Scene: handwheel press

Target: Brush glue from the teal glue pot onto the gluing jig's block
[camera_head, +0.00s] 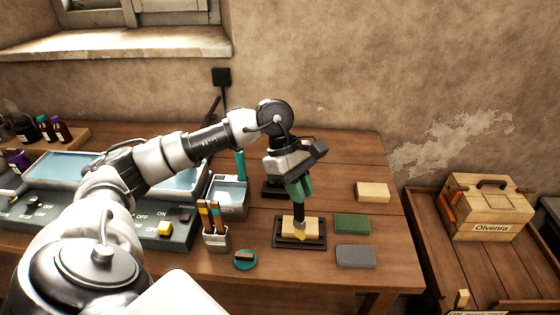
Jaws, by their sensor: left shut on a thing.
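My left gripper (299,188) is shut on a brush (298,211) with a dark handle, which points down. The brush's yellowish tip is at the front part of the pale wooden block (287,226); it appears to touch it. The block sits in the dark gluing jig (315,243) on the bench. The small round teal glue pot (244,265) stands to the left and in front of the jig, with something brown and dark at its top. My right gripper is not in view.
A holder (217,240) with several brushes or sticks stands left of the jig. Green (352,224), grey (356,256) and pale (372,192) blocks lie to its right. A control panel (180,235) fills the left. A wooden box labelled Olvenra (490,210) stands on a lower surface.

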